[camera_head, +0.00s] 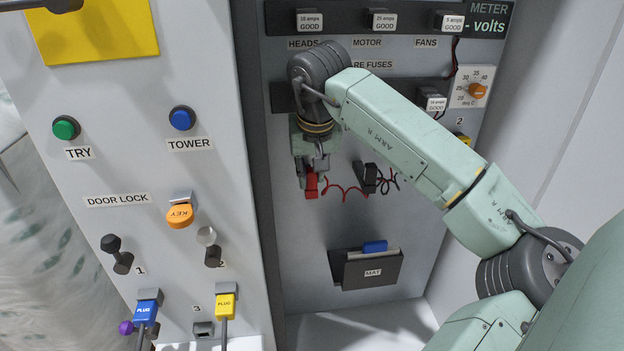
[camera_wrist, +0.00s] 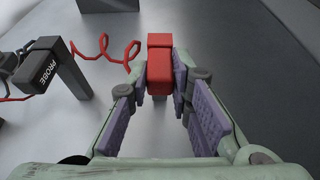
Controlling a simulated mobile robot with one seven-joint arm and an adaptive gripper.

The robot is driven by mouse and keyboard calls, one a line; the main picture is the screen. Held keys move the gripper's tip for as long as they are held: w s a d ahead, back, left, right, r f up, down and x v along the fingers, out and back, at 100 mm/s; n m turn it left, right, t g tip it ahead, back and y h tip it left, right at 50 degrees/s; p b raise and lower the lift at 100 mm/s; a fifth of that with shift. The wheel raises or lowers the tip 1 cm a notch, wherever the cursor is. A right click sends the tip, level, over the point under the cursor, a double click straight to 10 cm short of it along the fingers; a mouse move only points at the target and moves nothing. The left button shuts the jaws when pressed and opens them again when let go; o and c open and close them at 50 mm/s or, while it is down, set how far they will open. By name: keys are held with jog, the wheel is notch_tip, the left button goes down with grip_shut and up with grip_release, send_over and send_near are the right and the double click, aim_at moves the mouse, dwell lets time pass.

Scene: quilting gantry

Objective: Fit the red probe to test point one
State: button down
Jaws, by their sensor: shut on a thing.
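The red probe (camera_head: 311,186) is between the fingertips of my gripper (camera_head: 312,168), low on the grey panel at the right. In the wrist view the red probe (camera_wrist: 160,62) sits between the purple pads of my gripper (camera_wrist: 162,85), which is shut on it. A coiled red lead runs from it to the left in that view. I cannot tell whether the probe still touches its holder. A black probe (camera_head: 370,178), marked PROBE in the wrist view (camera_wrist: 38,70), sits beside it. I see no readable test point one label; my arm covers part of the panel.
Labelled fuses (camera_head: 380,21) line the panel top, with a temperature dial (camera_head: 472,88) at right. A MAT pocket (camera_head: 366,270) holding a blue item is below the probes. The left panel carries buttons, a key switch (camera_head: 180,215) and plugs (camera_head: 146,309). Panel between probes and pocket is clear.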

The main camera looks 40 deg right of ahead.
aim_at(311, 168)
jog(key=shift+r, duration=0.1)
jog(key=shift+r+p, duration=1.15)
jog(key=shift+r, duration=0.4)
jog(key=s+a+b, duration=0.2)
jog(key=s+a, duration=0.2)
jog(key=s, duration=0.2)
jog(key=shift+s+b, duration=0.3)
jog(key=shift+s, duration=0.1)
dwell(0.7)
jog(key=shift+s+f, duration=0.1)
